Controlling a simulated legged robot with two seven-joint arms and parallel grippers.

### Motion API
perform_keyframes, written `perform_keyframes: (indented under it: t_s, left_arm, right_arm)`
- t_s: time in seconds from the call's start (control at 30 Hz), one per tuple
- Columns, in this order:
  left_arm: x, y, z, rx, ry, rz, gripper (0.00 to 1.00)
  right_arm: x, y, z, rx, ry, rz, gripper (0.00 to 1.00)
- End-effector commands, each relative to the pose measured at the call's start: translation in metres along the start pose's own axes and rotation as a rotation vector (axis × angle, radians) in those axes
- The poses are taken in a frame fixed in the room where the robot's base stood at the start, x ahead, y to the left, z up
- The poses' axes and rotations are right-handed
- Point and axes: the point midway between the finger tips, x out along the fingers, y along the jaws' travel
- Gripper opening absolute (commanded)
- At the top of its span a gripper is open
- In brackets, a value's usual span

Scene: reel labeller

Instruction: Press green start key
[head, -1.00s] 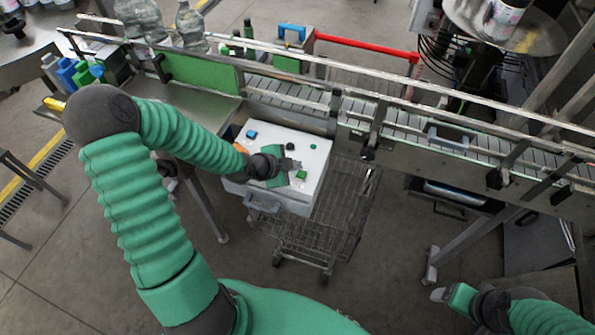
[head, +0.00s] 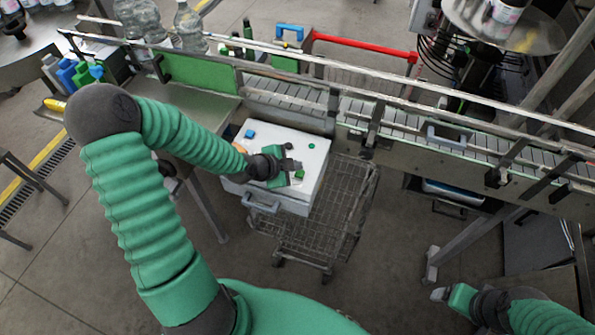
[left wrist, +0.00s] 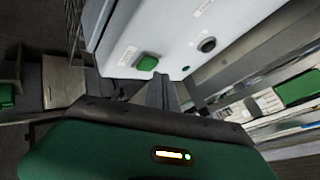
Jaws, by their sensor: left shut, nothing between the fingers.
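A white control box (head: 315,172) stands beside the conveyor, with a square green key (head: 299,175) on its top. In the left wrist view the green key (left wrist: 147,62) sits beside a small pale label. My left gripper (head: 293,165) is shut and empty over the box top, just beside the key. Its fingers (left wrist: 164,92) show below and right of the key in the left wrist view, apart from it in the picture. I cannot tell their height above the box. My right gripper (head: 439,294) is low at the right, its jaws too small to read.
The box also carries a blue key (head: 250,134), a black knob (left wrist: 207,45) and a small round green part (head: 312,146). The conveyor (head: 400,121) runs behind it. A wire cart (head: 335,225) stands in front and to the right.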

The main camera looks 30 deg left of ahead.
Motion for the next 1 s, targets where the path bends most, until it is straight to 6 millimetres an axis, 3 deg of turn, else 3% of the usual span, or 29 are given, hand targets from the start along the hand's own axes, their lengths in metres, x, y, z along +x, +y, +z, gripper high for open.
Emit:
perform_keyframes:
  t_s: [1.0]
  left_arm:
    - [0.0072, 0.0111, -0.0022, 0.001, 0.001, 0.001, 0.0]
  right_arm:
    - [0.0096, 0.0002, 0.0023, 0.001, 0.0, 0.0, 0.8]
